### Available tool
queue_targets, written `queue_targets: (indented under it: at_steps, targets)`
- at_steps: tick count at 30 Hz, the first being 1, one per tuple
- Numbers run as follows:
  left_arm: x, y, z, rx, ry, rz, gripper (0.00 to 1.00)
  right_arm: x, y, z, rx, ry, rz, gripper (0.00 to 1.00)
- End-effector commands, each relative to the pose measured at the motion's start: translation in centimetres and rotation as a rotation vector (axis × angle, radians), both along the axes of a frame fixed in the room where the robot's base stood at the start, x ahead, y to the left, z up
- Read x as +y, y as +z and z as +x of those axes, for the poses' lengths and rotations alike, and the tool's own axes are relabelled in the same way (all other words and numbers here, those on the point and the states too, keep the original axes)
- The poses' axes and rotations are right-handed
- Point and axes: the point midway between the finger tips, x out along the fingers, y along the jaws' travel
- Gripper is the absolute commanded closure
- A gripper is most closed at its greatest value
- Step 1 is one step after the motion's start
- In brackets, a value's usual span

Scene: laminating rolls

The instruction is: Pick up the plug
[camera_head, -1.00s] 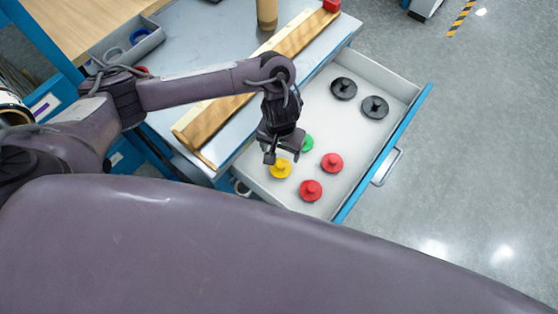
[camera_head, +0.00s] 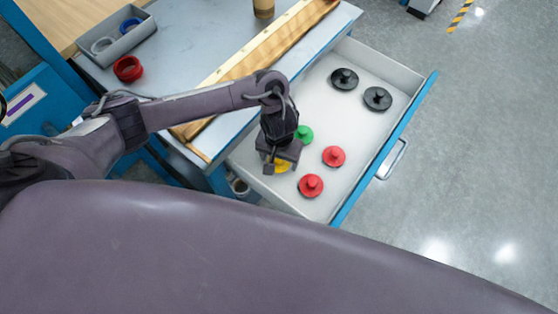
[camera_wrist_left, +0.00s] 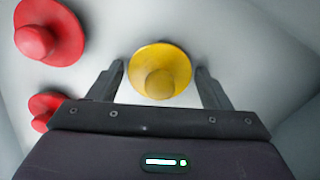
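Several plugs with round flanges and knobs lie in an open white drawer (camera_head: 320,190). A yellow plug (camera_head: 283,166) lies in the near left part, partly hidden by my left gripper (camera_head: 282,162). In the left wrist view the yellow plug (camera_wrist_left: 160,70) sits between the two fingertips of my left gripper (camera_wrist_left: 160,82). The fingers are spread, with gaps beside its knob. A green plug (camera_head: 304,134) is just behind the gripper. Two red plugs (camera_head: 334,156) (camera_head: 311,185) lie to the right, and two black plugs (camera_head: 344,79) (camera_head: 377,98) at the far end. My right gripper is not seen.
The blue drawer front (camera_head: 385,150) with a handle (camera_head: 392,160) bounds the right side. A wooden strip (camera_head: 260,65) lies on the workbench. A grey bin (camera_head: 118,42) with rings and a red roll (camera_head: 128,68) stand at the back left.

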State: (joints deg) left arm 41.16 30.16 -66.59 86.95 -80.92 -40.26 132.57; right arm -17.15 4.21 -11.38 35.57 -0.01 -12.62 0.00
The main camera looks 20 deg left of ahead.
Motion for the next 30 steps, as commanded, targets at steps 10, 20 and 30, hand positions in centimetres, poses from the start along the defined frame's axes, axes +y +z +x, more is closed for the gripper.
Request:
queue_targets:
  at_steps: [10,20,30]
  targets:
    - [0.0,0.1,0.0,-0.001,0.0,0.0,0.64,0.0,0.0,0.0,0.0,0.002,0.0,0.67]
    - [0.0,1.1,0.1,-0.003,0.0,-0.001,0.64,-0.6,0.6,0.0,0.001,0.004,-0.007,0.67]
    - [0.0,7.5,0.2,-0.005,-0.003,0.001,0.64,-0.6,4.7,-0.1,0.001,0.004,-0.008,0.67]
